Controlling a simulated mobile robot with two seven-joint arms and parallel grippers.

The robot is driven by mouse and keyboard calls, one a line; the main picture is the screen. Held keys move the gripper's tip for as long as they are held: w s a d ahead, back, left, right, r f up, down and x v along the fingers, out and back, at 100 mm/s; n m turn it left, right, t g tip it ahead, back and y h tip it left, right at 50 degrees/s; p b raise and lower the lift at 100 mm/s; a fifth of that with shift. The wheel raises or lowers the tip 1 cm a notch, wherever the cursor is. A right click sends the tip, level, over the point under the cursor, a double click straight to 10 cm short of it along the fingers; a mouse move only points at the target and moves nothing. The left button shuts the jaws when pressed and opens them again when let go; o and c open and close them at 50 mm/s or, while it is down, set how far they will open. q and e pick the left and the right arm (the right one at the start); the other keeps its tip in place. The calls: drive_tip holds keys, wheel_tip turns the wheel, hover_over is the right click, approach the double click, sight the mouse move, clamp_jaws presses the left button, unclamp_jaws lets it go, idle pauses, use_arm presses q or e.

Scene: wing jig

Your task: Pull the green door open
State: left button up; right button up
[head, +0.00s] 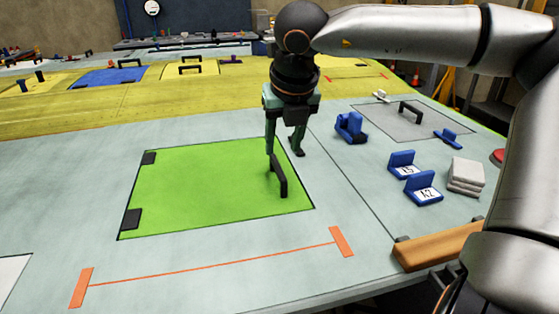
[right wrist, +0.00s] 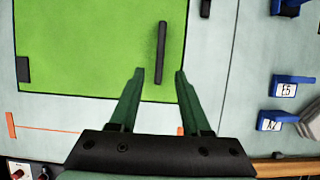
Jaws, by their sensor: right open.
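The green door (head: 200,190) lies flat and flush in the pale grey-green wing surface, with two black hinges on its left edge. Its black bar handle (head: 281,180) stands up near the right edge. My right gripper (head: 284,153) is open, pointing down over the door's right edge by the handle. In the right wrist view the handle (right wrist: 161,50) runs lengthwise, its near end between the open fingertips (right wrist: 160,73), with space on both sides. I cannot tell the height gap, and no contact shows. My left gripper is not in view.
Blue brackets (head: 423,190), a stack of grey pads (head: 466,176) and a wooden block (head: 437,246) lie to the right. A grey panel with a handle (head: 411,110) is behind them. Orange marks (head: 215,267) line the front. The surface left of the door is clear.

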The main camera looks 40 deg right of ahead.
sight(279, 168)
drive_tip(key=x, duration=0.6)
drive_tip(key=shift+w+d+f, duration=0.1)
drive_tip(key=shift+w+f, duration=0.1)
drive_tip(key=shift+f, duration=0.1)
clamp_jaws()
idle(1.1)
